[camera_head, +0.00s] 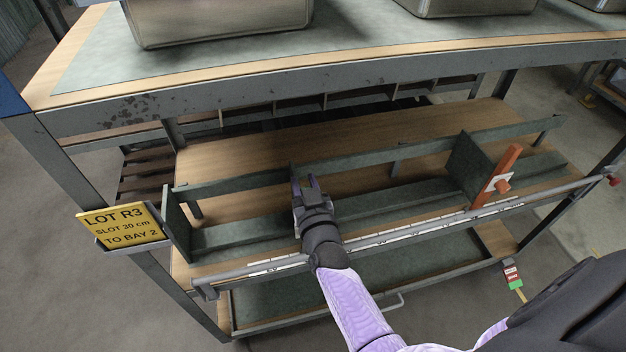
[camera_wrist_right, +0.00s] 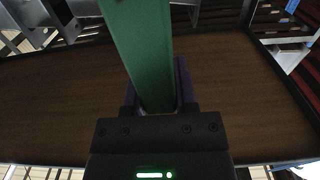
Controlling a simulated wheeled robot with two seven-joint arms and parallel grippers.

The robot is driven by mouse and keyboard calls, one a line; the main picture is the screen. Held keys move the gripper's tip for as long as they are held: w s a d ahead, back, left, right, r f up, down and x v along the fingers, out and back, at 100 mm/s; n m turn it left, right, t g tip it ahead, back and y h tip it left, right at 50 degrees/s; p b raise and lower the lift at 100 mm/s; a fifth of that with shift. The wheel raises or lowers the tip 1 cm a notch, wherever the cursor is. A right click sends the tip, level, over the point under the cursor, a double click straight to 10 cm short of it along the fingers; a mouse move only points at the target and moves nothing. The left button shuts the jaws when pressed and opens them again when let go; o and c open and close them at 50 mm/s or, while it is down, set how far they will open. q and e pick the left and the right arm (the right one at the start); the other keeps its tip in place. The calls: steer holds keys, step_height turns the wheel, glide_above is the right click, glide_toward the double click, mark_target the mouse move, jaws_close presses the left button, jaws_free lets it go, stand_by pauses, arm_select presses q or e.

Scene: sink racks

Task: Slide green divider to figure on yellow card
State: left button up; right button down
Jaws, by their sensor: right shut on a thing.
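The yellow card (camera_head: 121,226) hangs at the rack's left front corner and reads "LOT R3, SLOT 30 cm, TO BAY 2". My right gripper (camera_head: 306,183) is over the middle of the narrow rack shelf. It is shut on the green divider (camera_wrist_right: 143,50), which shows as a green plate between the fingers in the right wrist view. In the head view the divider is mostly hidden by the gripper. A white scale strip (camera_head: 400,238) runs along the front rail; its figures are too small to read surely. My left gripper is not in view.
Grey-green end panels stand at the left (camera_head: 177,225) and right (camera_head: 464,166) of the slot. An orange upright piece (camera_head: 499,175) stands by the right panel. The worktop (camera_head: 350,30) with metal sinks overhangs behind. The shelf between gripper and each panel looks clear.

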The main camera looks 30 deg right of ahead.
steer(key=shift+c, duration=2)
jaws_free()
steer(key=shift+d, duration=0.1)
steer(key=shift+s, duration=0.4)
steer(key=p+v, duration=0.4)
steer(key=v, duration=0.5)
steer(key=shift+s, duration=0.1)
